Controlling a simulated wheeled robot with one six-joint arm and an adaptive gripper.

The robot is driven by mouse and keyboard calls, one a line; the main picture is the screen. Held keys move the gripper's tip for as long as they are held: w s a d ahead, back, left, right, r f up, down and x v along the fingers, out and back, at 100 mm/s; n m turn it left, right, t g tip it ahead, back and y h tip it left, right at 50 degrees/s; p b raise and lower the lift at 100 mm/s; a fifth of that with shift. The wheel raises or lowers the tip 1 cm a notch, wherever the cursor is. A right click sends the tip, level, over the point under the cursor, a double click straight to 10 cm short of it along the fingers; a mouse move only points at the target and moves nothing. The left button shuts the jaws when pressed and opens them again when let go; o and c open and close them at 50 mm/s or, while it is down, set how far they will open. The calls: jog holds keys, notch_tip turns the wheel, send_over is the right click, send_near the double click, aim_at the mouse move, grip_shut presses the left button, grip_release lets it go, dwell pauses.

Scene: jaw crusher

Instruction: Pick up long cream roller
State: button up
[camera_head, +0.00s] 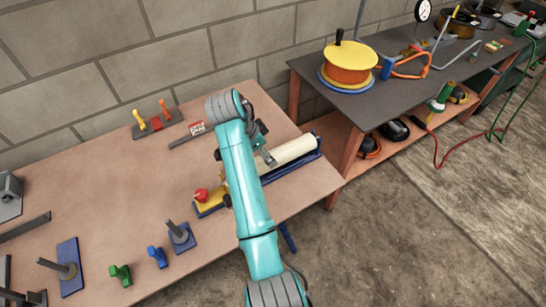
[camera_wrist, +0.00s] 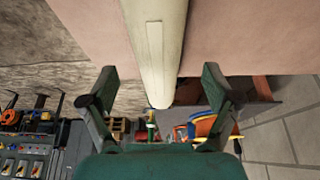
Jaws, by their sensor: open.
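The long cream roller (camera_head: 294,150) lies over a long blue base (camera_head: 303,162) near the right end of the workbench, partly hidden by my arm. In the wrist view the roller (camera_wrist: 160,45) runs from the top edge down to its rounded end between my fingers. A lighter flat strip shows along it. My gripper (camera_wrist: 158,75) is open, with one finger on each side of the roller in the picture and a gap on both sides. In the head view my gripper (camera_head: 263,150) is at the roller's left part, mostly hidden by my arm. I cannot tell whether it touches.
A red knob (camera_head: 201,195) on a yellow and blue block stands left of my arm. Blue and green pieces (camera_head: 157,256) and peg stands are at the front left. A dark table (camera_head: 385,92) with a yellow-orange drum (camera_head: 350,62) stands at right. The bench's middle left is clear.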

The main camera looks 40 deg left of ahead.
aim_at(286, 153)
jog(key=shift+w+d+x, duration=0.1)
jog(key=shift+w+x, duration=0.05)
jog(key=shift+x, duration=1.45)
jog(key=shift+w+d+x, duration=0.1)
jog(key=shift+w+x, duration=0.05)
jog(key=shift+x, duration=1.45)
jog(key=shift+r, duration=0.25)
grip_shut()
